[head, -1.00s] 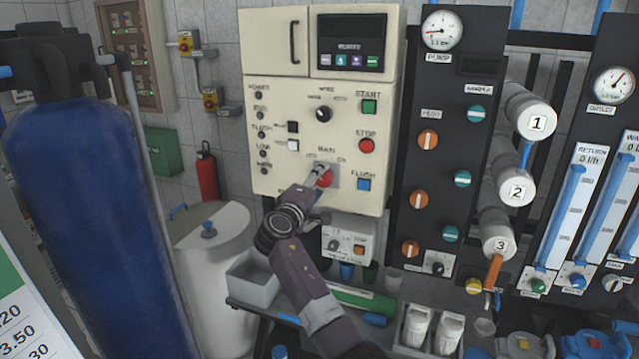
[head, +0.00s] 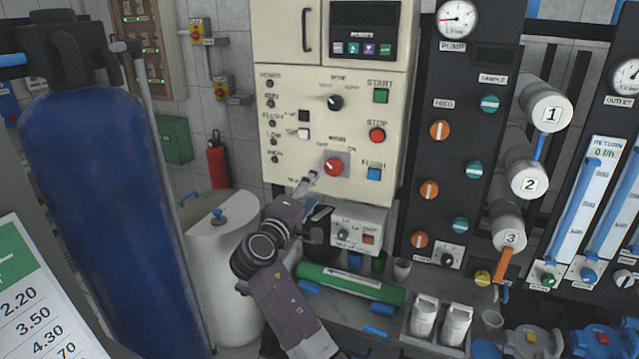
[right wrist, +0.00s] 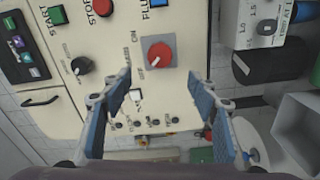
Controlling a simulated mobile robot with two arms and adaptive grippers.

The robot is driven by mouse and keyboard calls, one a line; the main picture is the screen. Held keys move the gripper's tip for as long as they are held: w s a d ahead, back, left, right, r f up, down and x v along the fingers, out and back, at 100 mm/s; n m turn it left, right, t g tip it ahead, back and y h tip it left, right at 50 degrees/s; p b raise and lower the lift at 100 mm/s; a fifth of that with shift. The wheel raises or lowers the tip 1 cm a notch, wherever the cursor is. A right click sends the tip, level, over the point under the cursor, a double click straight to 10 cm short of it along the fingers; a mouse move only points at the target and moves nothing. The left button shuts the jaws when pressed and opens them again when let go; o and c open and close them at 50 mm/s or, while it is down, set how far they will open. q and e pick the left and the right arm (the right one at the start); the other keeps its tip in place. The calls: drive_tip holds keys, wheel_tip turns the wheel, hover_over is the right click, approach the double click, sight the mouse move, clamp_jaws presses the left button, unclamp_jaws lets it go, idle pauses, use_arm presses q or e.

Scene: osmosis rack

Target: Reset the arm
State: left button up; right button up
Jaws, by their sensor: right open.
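My right gripper (head: 308,184) is in front of the lower part of the cream control panel (head: 290,110), just below and left of the red main knob (head: 333,167). In the right wrist view, the right gripper (right wrist: 168,92) has its two blue-padded fingers spread wide with nothing between them. The red knob (right wrist: 160,54) sits on its grey plate beyond the fingers, clear of both. Its white mark points to the upper-left label in the head view; I cannot read that label surely. My left gripper is not in view.
A small grey control box (head: 345,228) hangs below the panel. A green cylinder (head: 352,283) and white bottles (head: 456,325) lie and stand on the bench below. A blue tank (head: 100,190) and white drum (head: 225,270) stand at left. A valve panel (head: 465,130) is at right.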

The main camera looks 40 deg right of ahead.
drive_tip(key=shift+s+a, duration=0.2)
drive_tip(key=shift+a, duration=0.1)
drive_tip(key=shift+f, duration=0.1)
